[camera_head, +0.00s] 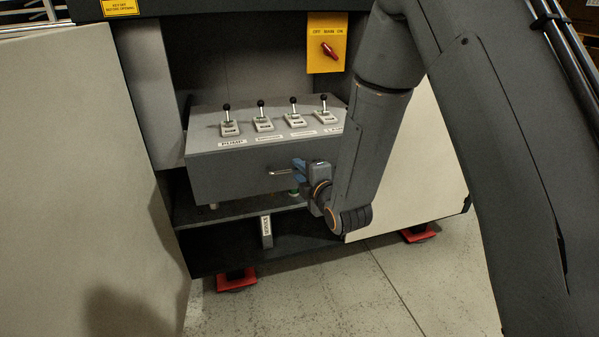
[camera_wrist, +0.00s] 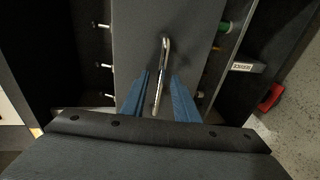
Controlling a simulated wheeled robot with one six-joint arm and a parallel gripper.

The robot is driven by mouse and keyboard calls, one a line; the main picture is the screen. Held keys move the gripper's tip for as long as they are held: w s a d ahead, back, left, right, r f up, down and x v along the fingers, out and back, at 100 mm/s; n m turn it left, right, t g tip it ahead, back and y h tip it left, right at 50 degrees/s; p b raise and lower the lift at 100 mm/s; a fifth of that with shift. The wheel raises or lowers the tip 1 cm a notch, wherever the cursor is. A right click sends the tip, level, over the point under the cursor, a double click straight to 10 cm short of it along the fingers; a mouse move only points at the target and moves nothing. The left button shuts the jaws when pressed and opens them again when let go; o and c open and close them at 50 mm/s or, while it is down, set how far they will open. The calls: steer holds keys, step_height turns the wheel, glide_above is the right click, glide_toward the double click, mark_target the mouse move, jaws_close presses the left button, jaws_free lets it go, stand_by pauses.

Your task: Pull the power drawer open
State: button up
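The power drawer (camera_head: 225,178) is a grey box in the cabinet, with several black-knobbed toggle switches on its top and a "PUMP" label. A metal bar handle (camera_head: 280,172) is on its front; in the wrist view the handle (camera_wrist: 164,58) runs lengthwise between my fingers. My gripper (camera_head: 298,168) is at the handle, coming in from the right. In the wrist view its blue fingers (camera_wrist: 160,80) stand on either side of the bar, with gaps visible, so it is open around the handle. In the head view my gripper hides the handle's right end.
A yellow panel with a red main switch (camera_head: 329,50) is above right. A cabinet door (camera_head: 85,180) stands at the left, another pale panel (camera_head: 425,165) at the right. A labelled lever (camera_head: 266,231) stands below the drawer. Red feet (camera_head: 236,280) rest on the floor.

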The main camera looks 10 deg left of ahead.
steer(key=v, duration=0.7)
steer(key=shift+s+b, duration=0.2)
steer(key=shift+b, duration=0.1)
steer(key=shift+d, duration=0.15)
steer(key=s+d+f+m+g+h+p, duration=0.1)
steer(key=s+d+m+g+h+p, duration=0.4)
steer(key=d+m, duration=0.95)
steer(key=s+d+r+m+g+h, duration=0.1)
steer(key=s+d+m+g, duration=0.3)
steer(key=s, duration=0.6)
steer(key=s+d+r+m+g+h, duration=0.1)
steer(key=s+d+r+m+g, duration=0.2)
steer(key=s, duration=0.7)
steer(key=d+m+g, duration=0.1)
steer(key=d+m, duration=0.1)
steer(key=shift+d+g+h, duration=0.3)
steer(key=shift+h, duration=0.1)
steer(key=shift+s+r, duration=0.1)
steer(key=shift+s, duration=0.05)
